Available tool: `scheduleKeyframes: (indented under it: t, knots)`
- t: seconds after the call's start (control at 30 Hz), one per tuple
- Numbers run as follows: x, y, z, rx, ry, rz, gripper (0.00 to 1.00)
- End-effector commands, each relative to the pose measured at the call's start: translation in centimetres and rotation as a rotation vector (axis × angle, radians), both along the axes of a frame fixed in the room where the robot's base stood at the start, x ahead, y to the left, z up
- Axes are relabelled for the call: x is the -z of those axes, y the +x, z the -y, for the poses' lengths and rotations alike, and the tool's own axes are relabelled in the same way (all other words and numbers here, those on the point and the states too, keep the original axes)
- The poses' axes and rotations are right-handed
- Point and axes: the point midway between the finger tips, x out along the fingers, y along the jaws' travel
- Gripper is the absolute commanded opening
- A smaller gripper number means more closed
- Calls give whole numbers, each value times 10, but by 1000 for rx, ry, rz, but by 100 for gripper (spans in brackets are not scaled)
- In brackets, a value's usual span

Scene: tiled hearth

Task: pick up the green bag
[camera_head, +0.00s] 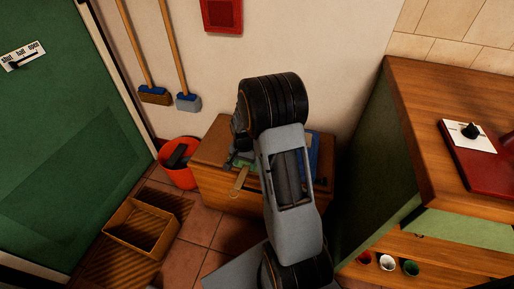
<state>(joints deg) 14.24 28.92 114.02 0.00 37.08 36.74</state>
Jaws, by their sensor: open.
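I cannot clearly make out a green bag. A small blue-green patch (240,158) shows on top of the wooden chest (212,152), just left of my arm, but its shape is too small and too covered to name. My arm rises from the bottom of the view and stands in front of the chest, hiding much of its top. My gripper cannot be made out; the arm's own links cover that area.
Something blue (314,150) shows right of my arm on the chest. An orange-red bucket (179,176) and an open wooden crate (140,230) stand left on the tiles. A wooden counter (420,100) with a dark red board (480,165) is at right. Brooms (187,101) hang behind.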

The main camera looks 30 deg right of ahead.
Motion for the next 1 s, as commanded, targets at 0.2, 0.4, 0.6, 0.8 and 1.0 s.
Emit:
scheduleKeyframes:
  t: [0.2,0.4,0.6,0.8,1.0]
  knots:
    - [8,0,0,-1,0,0,62]
    - [30,4,-3,-2,0,-1,62]
    - [55,5,-3,-1,0,-1,62]
    - [57,5,-3,-1,0,0,62]
    - [57,5,-3,0,0,0,49]
